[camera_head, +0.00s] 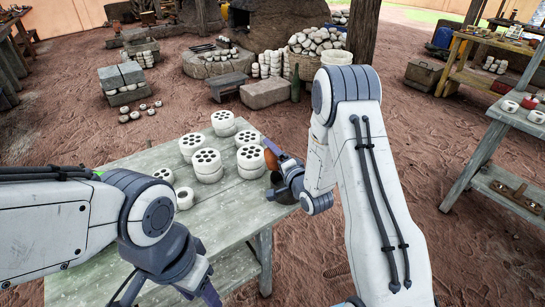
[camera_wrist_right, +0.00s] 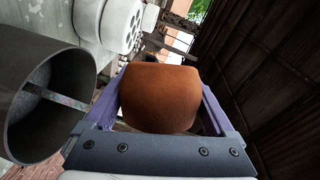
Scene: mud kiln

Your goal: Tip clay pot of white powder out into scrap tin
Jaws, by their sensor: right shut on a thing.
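The orange-brown clay pot (camera_wrist_right: 160,98) is between the two fingers of my right gripper (camera_wrist_right: 166,105) in the right wrist view. In the head view the pot (camera_head: 270,159) shows at the right gripper (camera_head: 279,158), over the table's right edge. Its mouth and any white powder are hidden. A dark grey, round, open tin (camera_wrist_right: 78,103) is to the left of the pot in the right wrist view, apart from it, with a thin bar across its mouth. My left gripper (camera_head: 163,298) is at the bottom of the head view, its fingers spread and empty.
The weathered table (camera_head: 235,208) bears several white cylinders with holes (camera_head: 207,163), close to the left of the right gripper. The table's front right part is bare. Another table (camera_head: 520,125) stands at far right.

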